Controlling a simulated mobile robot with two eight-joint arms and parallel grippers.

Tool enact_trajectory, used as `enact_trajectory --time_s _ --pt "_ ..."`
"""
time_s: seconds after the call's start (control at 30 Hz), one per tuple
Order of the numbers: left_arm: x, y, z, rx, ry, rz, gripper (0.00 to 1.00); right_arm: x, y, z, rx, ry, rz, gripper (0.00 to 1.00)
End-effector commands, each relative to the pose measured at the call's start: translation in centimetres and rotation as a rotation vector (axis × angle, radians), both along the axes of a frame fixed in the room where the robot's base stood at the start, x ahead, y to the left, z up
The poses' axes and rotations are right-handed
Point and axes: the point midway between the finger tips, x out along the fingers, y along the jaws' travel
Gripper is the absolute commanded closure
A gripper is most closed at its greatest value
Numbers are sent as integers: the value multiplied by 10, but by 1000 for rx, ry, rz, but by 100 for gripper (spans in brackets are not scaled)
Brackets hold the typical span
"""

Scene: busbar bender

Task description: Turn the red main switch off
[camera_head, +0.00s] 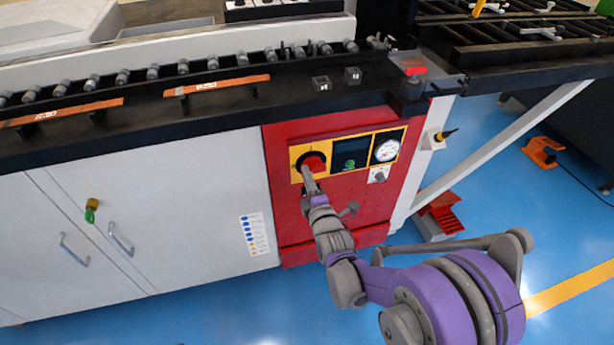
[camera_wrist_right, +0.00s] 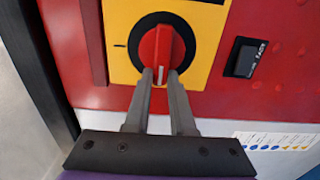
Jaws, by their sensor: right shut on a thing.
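The red main switch (camera_head: 313,162) is a round red knob on a black disc, set in a yellow plate on the red cabinet panel (camera_head: 285,215). In the right wrist view the red knob (camera_wrist_right: 162,45) shows close up, with a pale line on its grip bar pointing toward my fingers. My right gripper (camera_head: 308,176) reaches up to the switch from below. In the wrist view its two fingers (camera_wrist_right: 160,78) are shut on the knob's grip bar, one on each side. My left gripper is not in view.
Right of the switch on the yellow plate are a dark panel with a green button (camera_head: 350,163) and a round gauge (camera_head: 386,150). White cabinet doors (camera_head: 160,200) stand to the left. A red foot pedal (camera_head: 440,215) lies on the blue floor.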

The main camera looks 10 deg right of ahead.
Motion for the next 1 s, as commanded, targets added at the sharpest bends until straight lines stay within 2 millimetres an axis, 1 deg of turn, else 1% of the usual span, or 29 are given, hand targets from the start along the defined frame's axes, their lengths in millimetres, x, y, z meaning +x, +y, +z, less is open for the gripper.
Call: enact_trajectory --time_s 0.4,0.43,0.5,0.6,0.87,1.0 --pt "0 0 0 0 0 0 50 -1 0 -1 -10 3 0 100" --pt "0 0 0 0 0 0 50 -1 0 -1 -10 3 0 76" --pt "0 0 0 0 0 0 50 -1 0 -1 -9 2 0 63" --pt "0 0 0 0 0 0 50 0 0 -1 -9 2 0 48" --pt "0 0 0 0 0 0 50 0 0 0 -8 1 0 48" --pt "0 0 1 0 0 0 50 -10 0 0 -8 1 0 48"
